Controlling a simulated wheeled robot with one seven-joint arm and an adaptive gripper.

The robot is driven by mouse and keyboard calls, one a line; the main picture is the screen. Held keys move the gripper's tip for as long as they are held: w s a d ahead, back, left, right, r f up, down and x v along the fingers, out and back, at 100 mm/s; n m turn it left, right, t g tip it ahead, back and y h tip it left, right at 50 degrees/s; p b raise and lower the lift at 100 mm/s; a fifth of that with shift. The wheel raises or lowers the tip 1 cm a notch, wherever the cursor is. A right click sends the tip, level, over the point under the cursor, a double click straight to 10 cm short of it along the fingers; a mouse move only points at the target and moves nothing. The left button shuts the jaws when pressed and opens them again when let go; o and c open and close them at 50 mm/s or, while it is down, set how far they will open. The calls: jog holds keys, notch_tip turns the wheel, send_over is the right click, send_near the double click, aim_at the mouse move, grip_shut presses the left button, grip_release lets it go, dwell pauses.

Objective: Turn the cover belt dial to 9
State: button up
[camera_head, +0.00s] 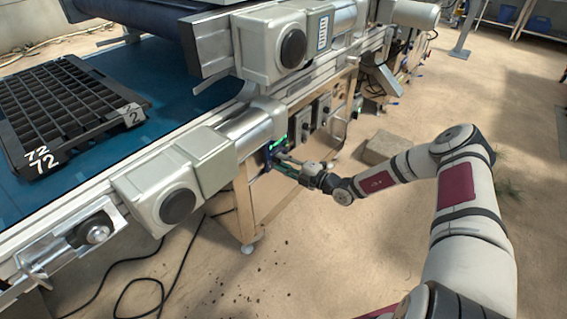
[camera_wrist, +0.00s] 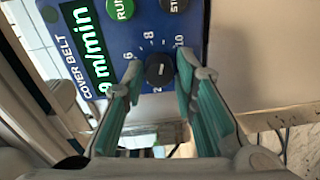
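The cover belt panel (camera_wrist: 125,45) is a blue box with the label "COVER BELT" and a lit green display (camera_wrist: 100,52) reading "m/min". The digit before the unit looks like a 9 but is partly cut off. The black cover belt dial (camera_wrist: 160,70) sits on this panel, with scale marks 6, 8 and 10 around it. Its pointer setting is hard to read. My gripper (camera_wrist: 161,78) is open, one teal-padded finger on each side of the dial; small gaps seem to show. In the head view my gripper (camera_head: 283,162) reaches the panel at the machine's side.
A green RUN button (camera_wrist: 121,8) and a dark STOP button (camera_wrist: 174,4) sit above the dial. Other control boxes (camera_head: 304,122) are mounted along the frame. A black tray (camera_head: 70,105) lies on the blue belt (camera_head: 165,85). A block (camera_head: 383,148) lies on the floor.

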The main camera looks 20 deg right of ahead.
jog(key=shift+o, duration=0.9)
jog(key=v, duration=1.2)
jog(key=shift+r, duration=0.1)
